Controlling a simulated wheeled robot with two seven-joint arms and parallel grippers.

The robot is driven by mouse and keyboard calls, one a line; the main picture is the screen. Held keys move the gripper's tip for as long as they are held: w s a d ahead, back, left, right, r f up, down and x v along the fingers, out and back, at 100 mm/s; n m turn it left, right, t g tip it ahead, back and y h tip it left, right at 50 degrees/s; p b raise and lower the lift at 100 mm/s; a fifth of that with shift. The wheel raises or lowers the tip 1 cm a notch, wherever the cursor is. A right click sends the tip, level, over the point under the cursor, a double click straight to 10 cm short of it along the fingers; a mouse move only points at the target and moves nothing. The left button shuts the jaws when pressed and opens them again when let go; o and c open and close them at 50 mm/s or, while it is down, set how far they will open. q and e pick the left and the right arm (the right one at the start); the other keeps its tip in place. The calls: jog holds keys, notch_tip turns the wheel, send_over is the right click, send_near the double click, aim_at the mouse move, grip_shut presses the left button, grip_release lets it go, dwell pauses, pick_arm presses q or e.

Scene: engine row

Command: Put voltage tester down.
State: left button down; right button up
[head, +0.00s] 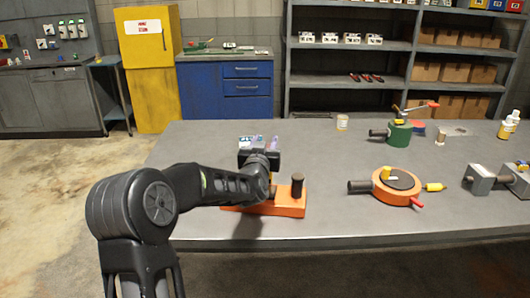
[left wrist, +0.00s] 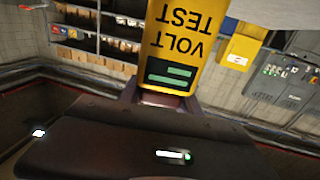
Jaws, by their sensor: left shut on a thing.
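The yellow voltage tester (left wrist: 186,42), marked VOLT TEST, fills the upper middle of the left wrist view, its lettering upside down there. It has a dark panel with green bars. My left gripper (head: 259,158) is shut on it. In the head view, the gripper is over the left part of the grey table (head: 335,150), and the tester cannot be made out behind my arm. My right gripper is not in view.
An orange base with a dark post (head: 286,207) sits under my left forearm. Right of it are a round orange device (head: 398,194), a green device (head: 399,133) and grey blocks (head: 482,180). The table between the orange pieces is clear. Shelves (head: 345,78) stand behind.

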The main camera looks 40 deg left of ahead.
pick_arm(q)
notch_tip(320, 180, down, 3)
jog(key=shift+f, duration=0.25)
jog(key=shift+f, duration=0.1)
jog(key=c, duration=0.9)
grip_release()
jog(key=shift+o, duration=0.2)
jog(key=b+v, duration=0.2)
jog(key=v, duration=1)
